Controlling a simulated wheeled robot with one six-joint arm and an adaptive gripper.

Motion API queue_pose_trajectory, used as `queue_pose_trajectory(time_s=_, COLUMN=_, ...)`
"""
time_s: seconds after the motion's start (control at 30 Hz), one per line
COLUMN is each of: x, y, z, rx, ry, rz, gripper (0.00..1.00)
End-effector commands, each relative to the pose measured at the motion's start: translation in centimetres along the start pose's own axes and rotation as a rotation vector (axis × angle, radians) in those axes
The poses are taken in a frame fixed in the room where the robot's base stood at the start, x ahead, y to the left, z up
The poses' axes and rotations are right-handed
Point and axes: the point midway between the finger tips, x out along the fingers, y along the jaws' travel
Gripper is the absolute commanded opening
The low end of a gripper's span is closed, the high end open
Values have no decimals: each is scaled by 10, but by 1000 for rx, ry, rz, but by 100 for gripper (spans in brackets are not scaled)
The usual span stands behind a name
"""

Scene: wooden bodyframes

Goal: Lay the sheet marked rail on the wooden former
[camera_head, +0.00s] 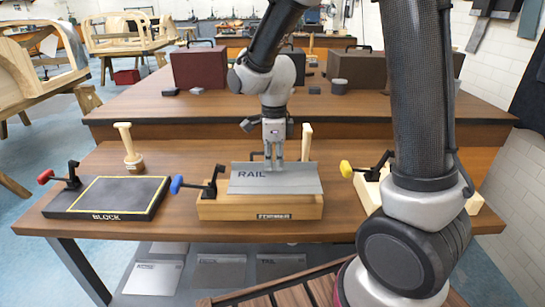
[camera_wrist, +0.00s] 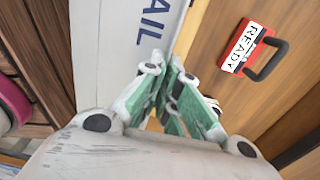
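The grey sheet marked RAIL (camera_head: 290,180) is over the wooden former (camera_head: 225,211), its front edge close to the former's top; I cannot tell whether it rests fully flat. My gripper (camera_head: 274,160) is above the sheet's back edge, pointing down. In the wrist view, my gripper's green fingertips (camera_wrist: 174,72) are nearly together at the edge of the sheet (camera_wrist: 120,50) and look closed on it. The grip itself is partly hidden by the fingers.
A blue-handled clamp (camera_head: 198,186) stands at the former's left. A black block board (camera_head: 100,197) with a red-handled clamp (camera_head: 62,177) is further left. A yellow-handled clamp (camera_head: 365,168) is at the right. A wooden mallet-like post (camera_head: 128,147) stands behind the board.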

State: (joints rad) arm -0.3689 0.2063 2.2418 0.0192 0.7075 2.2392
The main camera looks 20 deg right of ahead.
Motion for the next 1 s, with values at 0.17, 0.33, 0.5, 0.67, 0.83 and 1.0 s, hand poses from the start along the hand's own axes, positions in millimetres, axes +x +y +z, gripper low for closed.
queue_pose_trajectory(time_s=0.17, x=19, y=0, z=0, rx=0, ry=2, rz=3, gripper=0)
queue_pose_trajectory(time_s=0.33, x=36, y=0, z=0, rx=0, ry=2, rz=2, gripper=0)
queue_pose_trajectory(time_s=0.5, x=48, y=0, z=0, rx=0, ry=2, rz=2, gripper=0)
queue_pose_trajectory(time_s=0.67, x=53, y=-1, z=0, rx=0, ry=1, rz=1, gripper=0)
queue_pose_trajectory(time_s=0.83, x=54, y=-1, z=0, rx=0, ry=1, rz=1, gripper=0)
queue_pose_trajectory(time_s=1.0, x=54, y=-1, z=0, rx=0, ry=1, rz=1, gripper=0)
